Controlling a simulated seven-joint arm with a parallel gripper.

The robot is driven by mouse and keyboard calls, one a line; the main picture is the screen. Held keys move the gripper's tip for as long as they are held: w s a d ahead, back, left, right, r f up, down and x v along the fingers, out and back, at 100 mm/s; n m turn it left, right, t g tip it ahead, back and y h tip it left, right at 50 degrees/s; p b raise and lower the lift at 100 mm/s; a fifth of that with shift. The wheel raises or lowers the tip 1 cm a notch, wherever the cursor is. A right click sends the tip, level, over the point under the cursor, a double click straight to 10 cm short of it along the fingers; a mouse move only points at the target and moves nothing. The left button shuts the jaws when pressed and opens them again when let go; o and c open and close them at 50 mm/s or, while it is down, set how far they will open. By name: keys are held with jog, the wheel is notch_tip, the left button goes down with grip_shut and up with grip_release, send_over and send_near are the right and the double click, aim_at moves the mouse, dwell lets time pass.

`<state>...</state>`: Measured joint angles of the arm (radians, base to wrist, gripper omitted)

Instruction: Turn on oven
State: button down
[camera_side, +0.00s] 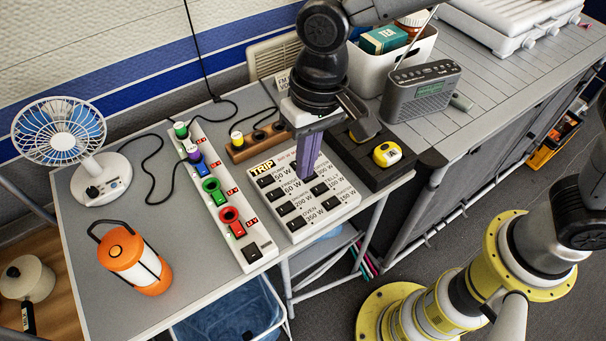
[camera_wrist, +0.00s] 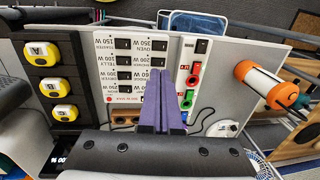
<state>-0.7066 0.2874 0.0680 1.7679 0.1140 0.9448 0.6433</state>
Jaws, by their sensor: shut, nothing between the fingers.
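The white switch panel (camera_side: 318,219) lies on the grey table, with a yellow TRIP label and rows of black switches marked with appliance names and watts. The switch by the OVEN 350 W label (camera_side: 297,223) is at the panel's near left corner; in the wrist view the oven switch (camera_wrist: 158,45) is at the panel's top right. My gripper (camera_side: 304,177) points down over the middle of the panel, its purple fingers shut and empty. In the wrist view the fingertips (camera_wrist: 158,72) are below the oven switch in the picture. I cannot tell whether they touch the panel.
A white power strip (camera_side: 222,205) with coloured plugs lies left of the panel. A black tray with a yellow block (camera_side: 387,154) is on the right. A lantern (camera_side: 134,258), a fan (camera_side: 75,145) and a radio (camera_side: 420,91) stand around. The table's front edge is close to the panel.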

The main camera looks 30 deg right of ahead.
jog(key=shift+a+r, duration=0.1)
jog(key=shift+a, duration=0.35)
send_near(293, 224)
jog(key=f, duration=0.5)
jog(key=shift+a+f, duration=0.15)
jog(key=shift+a, duration=0.2)
jog(key=shift+a+f, duration=0.1)
jog(key=shift+f, duration=0.65)
